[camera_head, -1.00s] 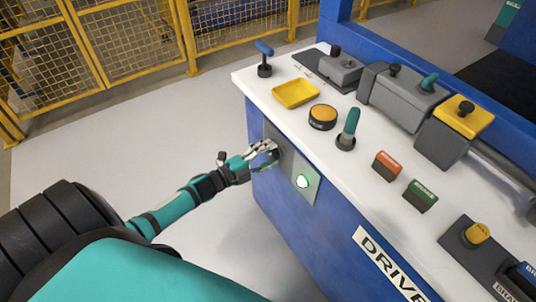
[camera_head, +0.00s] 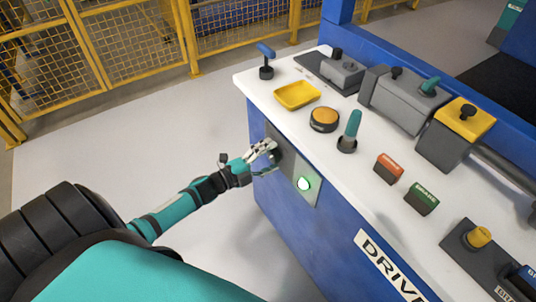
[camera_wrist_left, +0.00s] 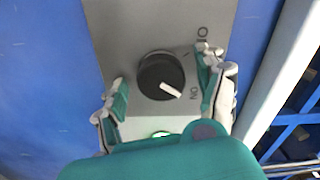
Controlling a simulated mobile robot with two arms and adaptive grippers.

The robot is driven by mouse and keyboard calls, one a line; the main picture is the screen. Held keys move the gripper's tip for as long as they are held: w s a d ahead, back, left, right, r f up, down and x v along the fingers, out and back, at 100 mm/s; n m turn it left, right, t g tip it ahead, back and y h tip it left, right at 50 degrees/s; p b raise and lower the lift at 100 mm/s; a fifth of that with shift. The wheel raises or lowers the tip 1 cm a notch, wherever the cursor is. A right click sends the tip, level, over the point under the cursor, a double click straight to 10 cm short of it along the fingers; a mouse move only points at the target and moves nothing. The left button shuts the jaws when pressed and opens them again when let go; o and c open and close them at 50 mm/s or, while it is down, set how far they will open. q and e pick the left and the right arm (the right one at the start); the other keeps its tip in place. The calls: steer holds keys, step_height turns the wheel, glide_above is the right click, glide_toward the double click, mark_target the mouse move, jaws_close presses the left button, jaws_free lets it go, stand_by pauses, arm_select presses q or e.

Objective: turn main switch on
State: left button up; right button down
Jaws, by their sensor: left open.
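The main switch is a round black knob (camera_wrist_left: 158,76) with a white pointer mark, on a grey plate (camera_wrist_left: 119,30) on the blue cabinet front. The pointer is turned toward the "ON" lettering, which reads upside down in the left wrist view. My left gripper (camera_wrist_left: 163,82) is open, with one finger on each side of the knob and gaps visible between fingers and knob. In the head view my left gripper (camera_head: 268,152) is at the plate and partly hides the knob. A round green lamp (camera_head: 304,183) on the plate is lit. My right gripper is not in view.
The white console top (camera_head: 285,133) overhangs the plate. It bears a yellow tray (camera_head: 297,94), an orange round button (camera_head: 323,119), a teal lever (camera_head: 352,126), and red (camera_head: 388,167) and green (camera_head: 421,197) buttons. Yellow fencing (camera_head: 190,40) stands behind; the floor left of the cabinet is clear.

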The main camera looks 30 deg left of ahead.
arm_select(q)
steer(key=v, duration=1.2)
